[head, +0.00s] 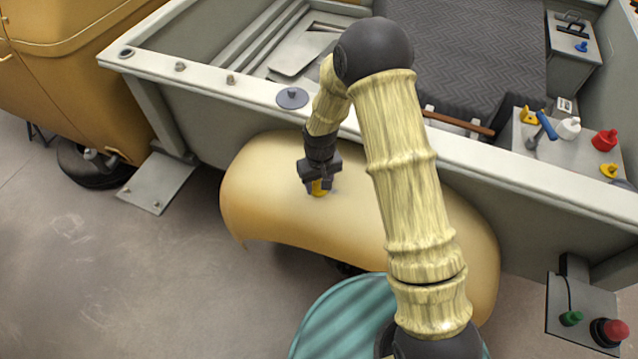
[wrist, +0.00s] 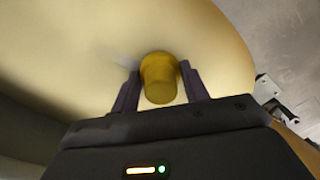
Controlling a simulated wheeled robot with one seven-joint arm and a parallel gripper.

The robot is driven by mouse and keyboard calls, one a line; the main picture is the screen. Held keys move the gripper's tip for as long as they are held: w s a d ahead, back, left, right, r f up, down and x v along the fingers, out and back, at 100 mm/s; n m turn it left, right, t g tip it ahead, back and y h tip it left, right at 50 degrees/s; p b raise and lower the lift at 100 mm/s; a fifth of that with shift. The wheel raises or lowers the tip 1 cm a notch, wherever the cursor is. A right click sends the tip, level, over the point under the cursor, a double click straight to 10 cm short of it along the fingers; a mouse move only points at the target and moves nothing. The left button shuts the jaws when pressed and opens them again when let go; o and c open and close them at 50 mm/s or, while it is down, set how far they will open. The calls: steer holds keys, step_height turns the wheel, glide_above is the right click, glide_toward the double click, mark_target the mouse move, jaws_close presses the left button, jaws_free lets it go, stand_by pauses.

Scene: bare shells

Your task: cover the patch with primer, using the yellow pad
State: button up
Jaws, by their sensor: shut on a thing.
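My gripper (head: 319,182) is shut on the yellow pad (head: 319,189), over the upper face of the tan curved fender (head: 270,205). In the wrist view the yellow pad (wrist: 159,78) sits between the two dark fingers, against the pale fender surface (wrist: 60,60). Whether the pad touches the fender I cannot tell for sure. A small greyish-white area (wrist: 126,62) shows just left of the pad in the wrist view; it looks like part of the patch. The rest of the patch is hidden by the pad and gripper.
A grey truck bed wall (head: 230,90) with a pale rim runs behind the fender. A teal round top (head: 330,325) is below the fender.

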steer(key=shift+w+d, duration=0.3)
steer(key=shift+w, duration=0.45)
steer(key=shift+w+d, duration=0.25)
steer(key=shift+w, duration=0.45)
steer(key=shift+w+d+f, duration=0.1)
steer(key=shift+w+d, duration=0.2)
steer(key=shift+w, duration=0.45)
steer(key=shift+w+d, duration=0.3)
steer(key=shift+w, duration=0.4)
steer(key=shift+w, duration=0.1)
